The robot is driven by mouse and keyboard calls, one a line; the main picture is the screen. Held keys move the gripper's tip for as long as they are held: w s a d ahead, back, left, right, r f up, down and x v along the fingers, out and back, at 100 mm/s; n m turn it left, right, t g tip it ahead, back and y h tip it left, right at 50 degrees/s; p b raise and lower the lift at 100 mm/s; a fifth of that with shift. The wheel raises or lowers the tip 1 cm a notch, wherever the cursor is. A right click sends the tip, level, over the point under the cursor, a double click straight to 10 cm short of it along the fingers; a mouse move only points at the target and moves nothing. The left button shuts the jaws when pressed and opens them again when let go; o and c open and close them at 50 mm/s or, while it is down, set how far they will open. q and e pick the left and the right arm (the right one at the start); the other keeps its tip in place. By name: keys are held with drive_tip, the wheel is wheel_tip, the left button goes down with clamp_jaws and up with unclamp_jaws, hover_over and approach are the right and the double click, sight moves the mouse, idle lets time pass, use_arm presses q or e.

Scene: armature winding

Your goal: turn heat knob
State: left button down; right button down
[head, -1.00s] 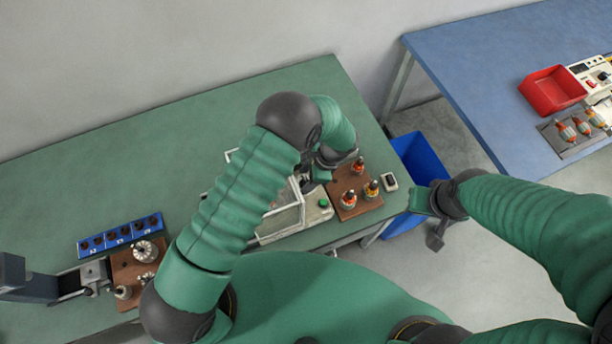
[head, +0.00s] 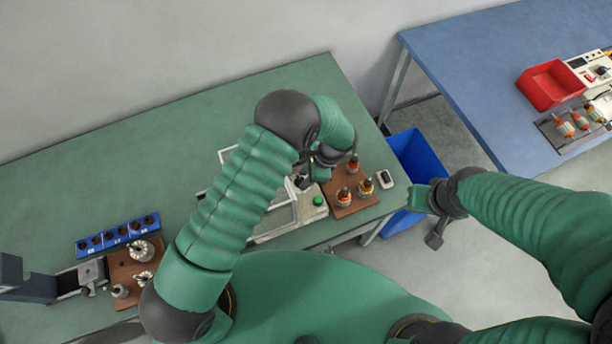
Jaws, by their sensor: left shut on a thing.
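A winding machine with a pale base (head: 278,224), a clear framed guard and a green button (head: 318,200) stands on the green bench. My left gripper (head: 306,180) is over the machine's back right part, just behind the green button. It is shut on a small part there, which I take to be the heat knob. The knob itself is hidden by the gripper and wrist. My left arm covers the machine's left side. My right gripper (head: 432,216) hangs over the floor, right of the bench and away from the machine; its jaw gap is unclear.
A brown board (head: 343,208) with several armatures and a small switch box (head: 386,179) sit right of the machine. A blue bin (head: 420,160) stands on the floor between benches. A blue socket strip (head: 118,233) lies at left. A red tray (head: 550,86) is on the blue table.

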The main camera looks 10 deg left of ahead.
use_arm(q)
drive_tip(key=shift+a, duration=0.35)
drive_tip(key=shift+w+a+f+n+g+b, duration=0.1)
drive_tip(key=shift+n+g+b, duration=0.15)
drive_tip(key=shift+n+b, duration=0.3)
drive_tip(key=shift+a+f+n+g+b, duration=0.1)
drive_tip(key=shift+n+g+b, duration=0.2)
drive_tip(key=shift+n, duration=0.45)
drive_tip(key=n+g+h+b, duration=0.1)
drive_tip(key=n+b, duration=0.1)
drive_tip(key=n, duration=0.1)
drive_tip(key=shift+w+n, duration=0.15)
drive_tip(key=shift+n, duration=0.15)
drive_tip(key=n, duration=0.1)
drive_tip(key=n+h, duration=0.1)
drive_tip(key=n, duration=0.1)
drive_tip(key=n+g+b, duration=0.1)
drive_tip(key=shift+a, duration=0.25)
drive_tip(key=shift+a+n+g+h+b, duration=0.15)
drive_tip(key=shift+n+h, duration=0.25)
drive_tip(key=shift+n, duration=0.5)
drive_tip(key=shift+d+n+g+h+b, duration=0.15)
drive_tip(key=shift+n+h, duration=0.25)
drive_tip(key=shift+n, duration=0.5)
drive_tip(key=c, duration=1)
unclamp_jaws()
drive_tip(key=shift+r, duration=0.2)
